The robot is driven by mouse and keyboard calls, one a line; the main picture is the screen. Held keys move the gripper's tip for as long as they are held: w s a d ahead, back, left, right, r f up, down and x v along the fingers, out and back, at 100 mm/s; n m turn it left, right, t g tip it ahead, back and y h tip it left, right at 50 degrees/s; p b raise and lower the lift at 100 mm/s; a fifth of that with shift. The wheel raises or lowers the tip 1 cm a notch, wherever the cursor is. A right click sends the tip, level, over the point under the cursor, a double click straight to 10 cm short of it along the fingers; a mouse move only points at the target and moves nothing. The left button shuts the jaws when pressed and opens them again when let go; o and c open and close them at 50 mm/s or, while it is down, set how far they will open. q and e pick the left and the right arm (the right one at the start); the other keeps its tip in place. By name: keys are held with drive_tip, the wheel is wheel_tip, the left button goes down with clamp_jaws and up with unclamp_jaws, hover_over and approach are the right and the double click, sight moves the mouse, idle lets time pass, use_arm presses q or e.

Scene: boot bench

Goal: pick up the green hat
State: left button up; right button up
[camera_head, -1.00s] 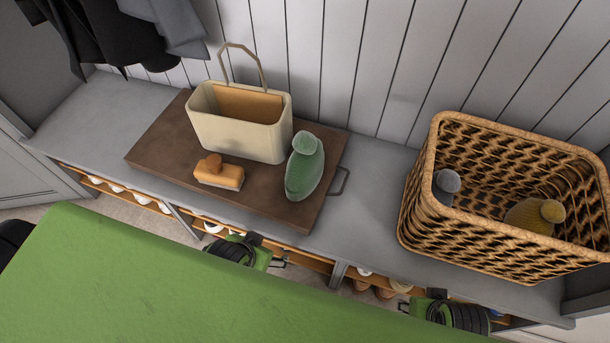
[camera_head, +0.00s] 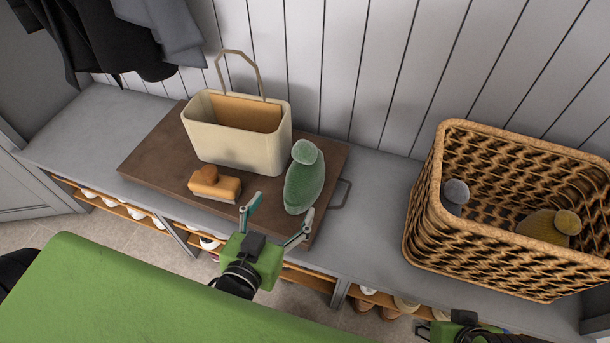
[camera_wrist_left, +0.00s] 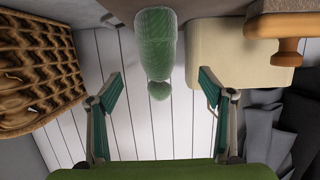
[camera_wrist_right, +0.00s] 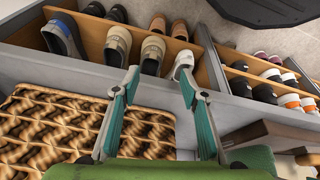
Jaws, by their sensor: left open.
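The green hat (camera_head: 304,180), with a pale green pompom, stands on the right part of a dark brown board on the bench. My left gripper (camera_head: 279,215) is open and empty, in front of the hat and a little to its left, apart from it. In the left wrist view the hat (camera_wrist_left: 156,45) appears upside down, beyond and between the spread fingers (camera_wrist_left: 160,95). My right gripper (camera_wrist_right: 158,85) is open and empty in the right wrist view, facing the shoe shelves; in the head view only part of it shows at the bottom right edge.
The brown board (camera_head: 150,165) also holds a cream tote (camera_head: 232,148) and an orange-handled brush (camera_head: 214,186) left of the hat. A wicker basket (camera_head: 425,225) with two hats stands right. Bare grey bench (camera_head: 375,200) lies between. Shoes (camera_wrist_right: 150,50) fill shelves below.

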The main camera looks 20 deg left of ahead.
sight(292, 193)
use_arm(q)
drive_tip(key=b+x, duration=0.1)
drive_tip(key=x, duration=0.7)
drive_tip(key=shift+w, duration=0.25)
drive_tip(key=x, duration=0.1)
drive_tip(key=b+x, duration=0.1)
drive_tip(key=x, duration=0.3)
drive_tip(key=shift+d+r+b, duration=0.15)
drive_tip(key=shift+d+b, duration=0.15)
drive_tip(key=shift+b, duration=0.05)
use_arm(e)
drive_tip(key=w+t, duration=0.1)
drive_tip(key=w, duration=0.1)
drive_tip(key=w+a+t, duration=0.1)
drive_tip(key=w, duration=0.1)
drive_tip(key=w+a+t, duration=0.1)
drive_tip(key=w, duration=0.2)
drive_tip(key=shift+r+y, duration=0.2)
drive_tip(key=shift+y, duration=0.2)
use_arm(q)
drive_tip(key=c, duration=1.2)
